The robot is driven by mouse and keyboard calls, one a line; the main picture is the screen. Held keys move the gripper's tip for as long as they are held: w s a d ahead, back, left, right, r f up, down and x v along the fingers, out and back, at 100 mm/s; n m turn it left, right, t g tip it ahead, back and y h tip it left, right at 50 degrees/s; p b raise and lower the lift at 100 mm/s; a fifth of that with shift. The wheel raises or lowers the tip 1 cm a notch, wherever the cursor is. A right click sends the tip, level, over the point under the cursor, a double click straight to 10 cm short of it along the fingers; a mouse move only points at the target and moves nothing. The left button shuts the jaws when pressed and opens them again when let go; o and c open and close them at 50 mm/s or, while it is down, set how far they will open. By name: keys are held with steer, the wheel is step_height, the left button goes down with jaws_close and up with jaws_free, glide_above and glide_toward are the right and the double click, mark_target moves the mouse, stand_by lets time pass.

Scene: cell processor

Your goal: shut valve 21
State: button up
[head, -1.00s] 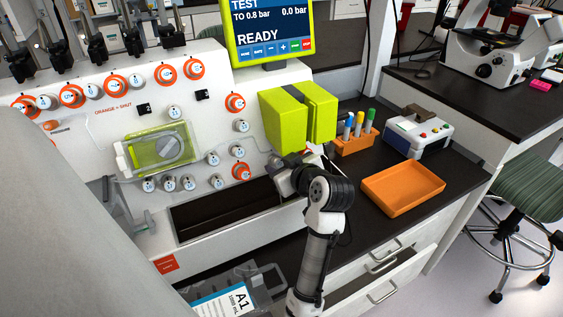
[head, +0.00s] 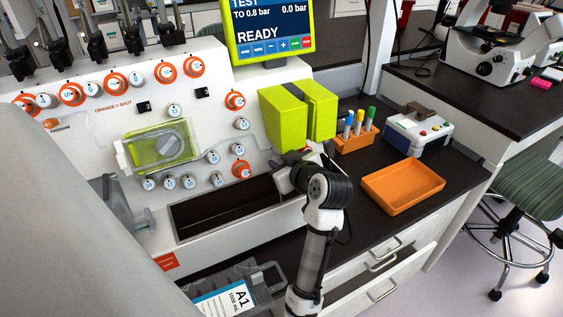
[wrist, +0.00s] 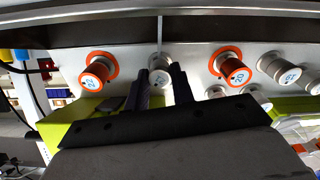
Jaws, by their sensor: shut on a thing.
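In the wrist view a white valve knob (wrist: 159,76) without an orange ring sits between my gripper's two dark fingers (wrist: 161,82). Its number is too blurred to read, but it lies between the orange-ringed valves 22 (wrist: 93,80) and 20 (wrist: 235,72), so it appears to be valve 21. My gripper is shut on this knob. In the head view my gripper (head: 276,172) is at the lower right of the white panel, beside an orange-ringed valve (head: 241,169). The held knob is hidden there behind the gripper.
The panel (head: 205,120) carries several more knobs and the text "ORANGE = SHUT". A green block (head: 283,118) stands just above my gripper. A dark trough (head: 225,208) lies below. An orange tray (head: 403,188) and a pen rack (head: 356,141) are to the right.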

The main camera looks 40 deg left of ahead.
steer(key=shift+m, duration=0.4)
steer(key=m+p, duration=0.3)
steer(key=m, duration=0.1)
steer(key=shift+r+m, duration=0.15)
steer(key=shift+m, duration=0.15)
steer(key=m+p, duration=0.3)
steer(key=m, duration=0.1)
steer(key=shift+m+p, duration=0.35)
steer(key=shift+m, duration=0.05)
stand_by(0.4)
steer(key=o, duration=1)
steer(key=shift+d, duration=0.1)
steer(key=b+v, duration=0.2)
steer(key=v, duration=1.1)
steer(key=shift+s+d+b, duration=0.2)
steer(key=shift+s+b, duration=0.15)
steer(key=shift+b, duration=0.05)
